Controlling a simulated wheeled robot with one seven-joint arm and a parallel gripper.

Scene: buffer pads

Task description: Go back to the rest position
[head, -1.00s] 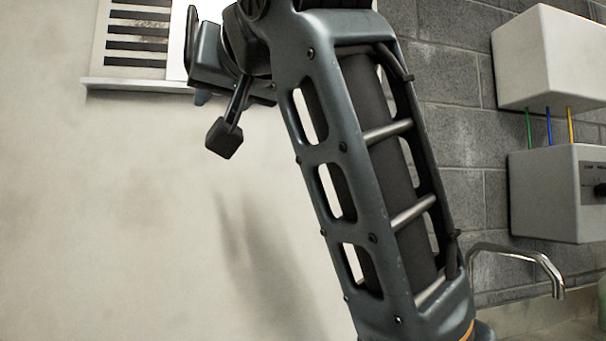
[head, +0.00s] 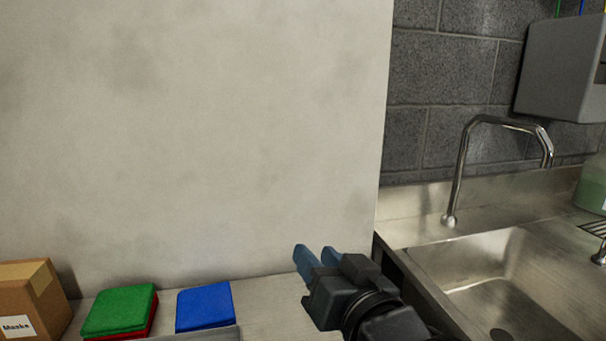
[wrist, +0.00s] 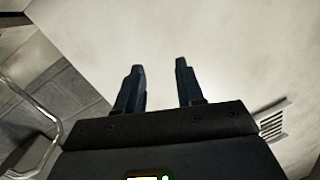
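My gripper (head: 315,254) is in the lower middle of the head view, in front of the pale wall and above the right end of the counter. Its two blue fingers stand apart. In the wrist view the gripper (wrist: 159,68) also shows both fingers apart with nothing between them, only the wall behind. It touches nothing that I can see.
A green pad (head: 118,308) lies on a red pad (head: 140,332) on the counter, with a blue pad (head: 204,305) to their right. A cardboard box (head: 30,295) stands at far left. A steel sink (head: 500,275) with a tap (head: 462,165) is at right.

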